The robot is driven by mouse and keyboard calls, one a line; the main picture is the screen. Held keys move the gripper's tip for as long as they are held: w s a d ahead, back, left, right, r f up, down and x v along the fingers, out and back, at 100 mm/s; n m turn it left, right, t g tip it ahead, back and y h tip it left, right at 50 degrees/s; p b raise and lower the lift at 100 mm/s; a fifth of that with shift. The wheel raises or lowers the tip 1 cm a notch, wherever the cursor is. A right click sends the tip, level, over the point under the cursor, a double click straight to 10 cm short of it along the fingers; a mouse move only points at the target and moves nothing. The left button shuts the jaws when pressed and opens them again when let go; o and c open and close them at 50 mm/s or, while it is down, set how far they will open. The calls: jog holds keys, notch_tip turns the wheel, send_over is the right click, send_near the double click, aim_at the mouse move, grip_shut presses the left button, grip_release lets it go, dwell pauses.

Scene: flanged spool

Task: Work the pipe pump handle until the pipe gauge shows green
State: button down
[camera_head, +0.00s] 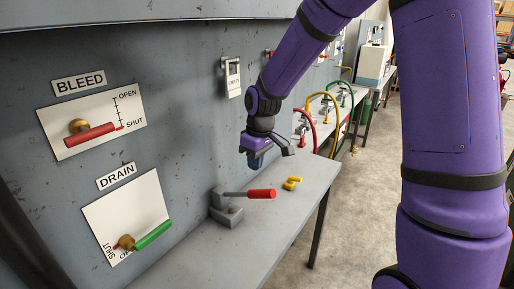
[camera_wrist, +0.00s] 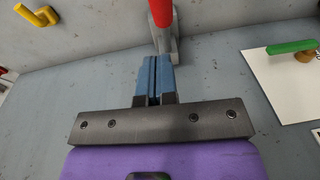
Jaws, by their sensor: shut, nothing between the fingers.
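A hand pump with a grey base (camera_head: 226,208) stands on the grey bench, close to the wall. Its lever ends in a red handle (camera_head: 262,193) that points right and lies about level. In the wrist view the red handle (camera_wrist: 161,12) and grey base (camera_wrist: 168,43) show just beyond my fingertips. A small white box (camera_head: 232,77) on the wall above may be the gauge; its lettering is too small to read surely, and I see no green on it. My gripper (camera_head: 257,161) is above the handle, apart from it. Its blue fingers (camera_wrist: 153,72) are shut and empty.
A BLEED panel (camera_head: 105,105) with a red lever near SHUT and a DRAIN panel (camera_head: 125,205) with a green lever are on the wall at left. Coloured hoses (camera_head: 325,100) stand farther back.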

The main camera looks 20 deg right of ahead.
send_over(248, 194)
jog(key=s+d, duration=0.1)
jog(key=d, duration=0.2)
jog(key=shift+s+a+f, duration=0.1)
jog(key=shift+f, duration=1.1)
jog(key=shift+s+f, duration=0.1)
jog(key=shift+f, duration=1.1)
jog(key=shift+f, duration=0.15)
